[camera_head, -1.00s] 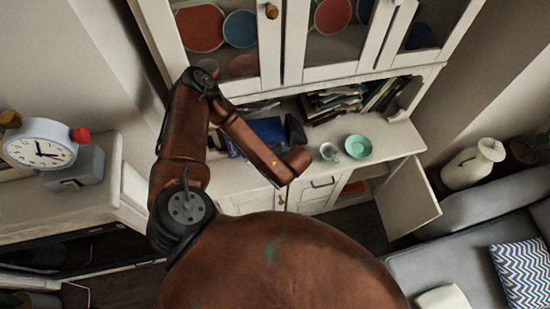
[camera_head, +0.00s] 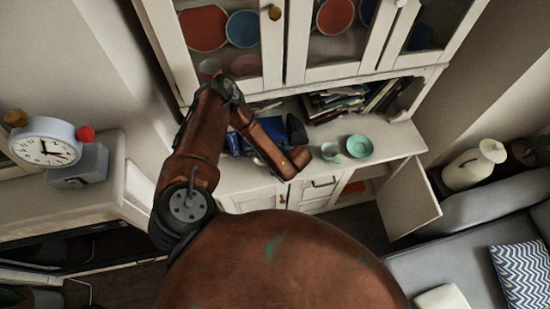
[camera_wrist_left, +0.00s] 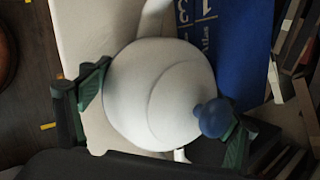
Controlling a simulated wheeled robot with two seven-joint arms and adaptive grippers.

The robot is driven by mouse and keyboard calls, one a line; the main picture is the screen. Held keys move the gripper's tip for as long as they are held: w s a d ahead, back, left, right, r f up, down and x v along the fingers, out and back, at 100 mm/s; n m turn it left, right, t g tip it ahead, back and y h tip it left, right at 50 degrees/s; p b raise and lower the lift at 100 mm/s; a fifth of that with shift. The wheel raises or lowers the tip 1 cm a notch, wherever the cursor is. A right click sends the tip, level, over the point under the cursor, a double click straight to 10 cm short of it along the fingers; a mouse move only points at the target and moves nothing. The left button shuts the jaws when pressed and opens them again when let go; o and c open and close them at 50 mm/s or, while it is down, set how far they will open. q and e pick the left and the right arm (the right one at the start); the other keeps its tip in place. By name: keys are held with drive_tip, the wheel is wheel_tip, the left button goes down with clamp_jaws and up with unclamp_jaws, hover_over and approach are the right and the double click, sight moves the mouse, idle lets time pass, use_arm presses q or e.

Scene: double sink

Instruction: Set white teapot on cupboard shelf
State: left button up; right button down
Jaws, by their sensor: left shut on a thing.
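In the left wrist view, the white teapot (camera_wrist_left: 160,95), with its blue lid knob (camera_wrist_left: 213,117), fills the middle. My left gripper (camera_wrist_left: 166,110) has its green fingers on opposite sides of it and is shut on it. The head view hides the teapot and these fingers behind my left arm. The white cupboard (camera_head: 410,145) stands ahead, with glass doors above, a counter and lower doors. Its right lower door (camera_head: 410,200) hangs open, and the compartment beside it shows only partly. My right gripper is not in view.
A green cup (camera_head: 331,152) and green saucer (camera_head: 359,147) stand on the counter, right of my left arm. Books (camera_head: 340,103) fill the niche behind. A blue book (camera_wrist_left: 225,45) lies beside the teapot. A grey sofa (camera_head: 450,250) is at the right.

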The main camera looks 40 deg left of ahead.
use_arm(q)
drive_tip(key=shift+r, duration=0.1)
drive_tip(key=o, duration=2)
drive_tip(key=shift+c, duration=0.2)
